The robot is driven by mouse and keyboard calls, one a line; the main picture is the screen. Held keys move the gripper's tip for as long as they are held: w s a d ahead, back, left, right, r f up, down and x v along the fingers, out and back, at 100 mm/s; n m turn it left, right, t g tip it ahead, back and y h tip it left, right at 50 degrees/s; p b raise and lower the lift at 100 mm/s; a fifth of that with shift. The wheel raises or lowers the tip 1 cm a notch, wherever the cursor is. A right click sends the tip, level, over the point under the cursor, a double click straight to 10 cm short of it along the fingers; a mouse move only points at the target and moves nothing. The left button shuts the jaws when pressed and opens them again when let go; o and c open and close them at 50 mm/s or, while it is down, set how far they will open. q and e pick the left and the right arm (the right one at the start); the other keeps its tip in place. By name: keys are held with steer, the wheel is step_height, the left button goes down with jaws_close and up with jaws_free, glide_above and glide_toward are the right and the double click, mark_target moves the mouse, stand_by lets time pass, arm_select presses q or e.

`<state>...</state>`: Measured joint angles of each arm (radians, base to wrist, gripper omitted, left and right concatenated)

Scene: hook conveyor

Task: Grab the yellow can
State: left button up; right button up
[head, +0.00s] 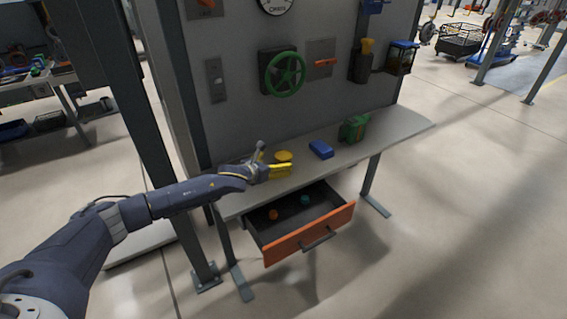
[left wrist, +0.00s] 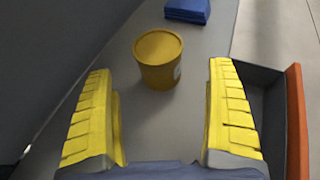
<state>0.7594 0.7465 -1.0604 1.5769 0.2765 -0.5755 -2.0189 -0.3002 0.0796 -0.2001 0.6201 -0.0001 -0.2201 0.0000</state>
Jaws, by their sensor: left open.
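The yellow can (head: 284,156) stands upright on the grey workbench (head: 385,135). In the left wrist view the yellow can (left wrist: 158,60) is a short round tub with a pale label on its right side. My left gripper (head: 268,164) has yellow fingers and is just beside the can, over the bench's front left part. In the left wrist view the open left gripper (left wrist: 165,110) has the can ahead, between the lines of its two fingers, with nothing held. My right gripper is in neither view.
Below the bench an orange-fronted drawer (head: 300,240) is pulled out, holding an orange item (head: 273,214) and a teal item (head: 305,199). A panel with a green wheel (head: 285,73) rises behind.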

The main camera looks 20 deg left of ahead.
mark_target(284, 158)
arm_select(q)
steer(key=shift+x, duration=3.65)
steer(key=shift+w+a+r, duration=0.1)
steer(key=shift+c, duration=0.3)
steer(key=c, duration=1.5)
